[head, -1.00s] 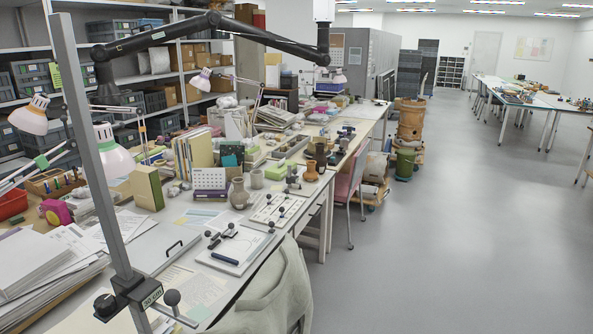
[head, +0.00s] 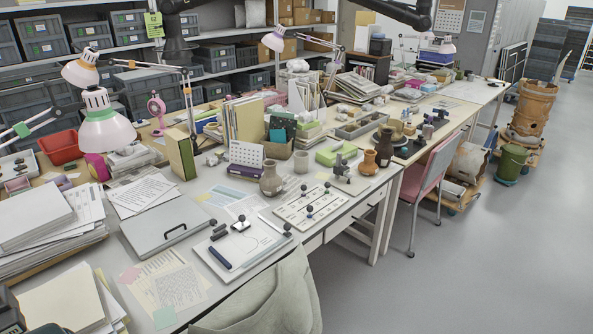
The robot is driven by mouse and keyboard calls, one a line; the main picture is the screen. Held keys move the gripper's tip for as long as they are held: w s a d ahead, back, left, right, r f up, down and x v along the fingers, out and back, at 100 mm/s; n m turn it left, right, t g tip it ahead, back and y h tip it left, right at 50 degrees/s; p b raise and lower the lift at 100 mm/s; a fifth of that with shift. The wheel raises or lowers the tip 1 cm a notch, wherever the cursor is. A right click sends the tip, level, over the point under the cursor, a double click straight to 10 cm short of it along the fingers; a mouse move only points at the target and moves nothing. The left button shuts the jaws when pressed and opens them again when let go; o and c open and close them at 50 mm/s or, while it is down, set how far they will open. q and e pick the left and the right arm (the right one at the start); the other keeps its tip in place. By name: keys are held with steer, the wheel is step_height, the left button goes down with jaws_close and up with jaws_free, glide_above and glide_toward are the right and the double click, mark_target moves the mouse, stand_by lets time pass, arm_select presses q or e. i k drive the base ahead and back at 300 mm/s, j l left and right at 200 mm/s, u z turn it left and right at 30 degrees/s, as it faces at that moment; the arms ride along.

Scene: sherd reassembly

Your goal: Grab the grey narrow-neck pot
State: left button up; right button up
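An orange-brown pot (head: 369,163) and a dark brown pot (head: 385,148) stand further right.
A white board with small dark-knobbed pieces (head: 308,205) lies right of the pot, and another board with tools (head: 240,249) lies nearer. A calendar (head: 246,157) and books are behind.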

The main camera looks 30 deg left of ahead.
mark_target(271, 183)
steer(key=i+j+z, duration=0.15)
steer(key=i, duration=1.2)
steer(key=i+l+u, duration=0.1)
steer(key=i+u, duration=0.2)
steer(key=i+l+u, duration=0.25)
steer(key=i, duration=0.25)
steer(key=i+u, duration=0.25)
steer(key=u, duration=0.15)
steer(key=i+l+u, duration=0.15)
steer(key=u, duration=0.25)
steer(key=i+l+u, duration=0.2)
steer(key=u, duration=0.15)
steer(key=i+l+u, duration=0.25)
steer(key=u, duration=0.15)
steer(key=i+l+u, duration=0.35)
steer(key=l+u, duration=0.2)
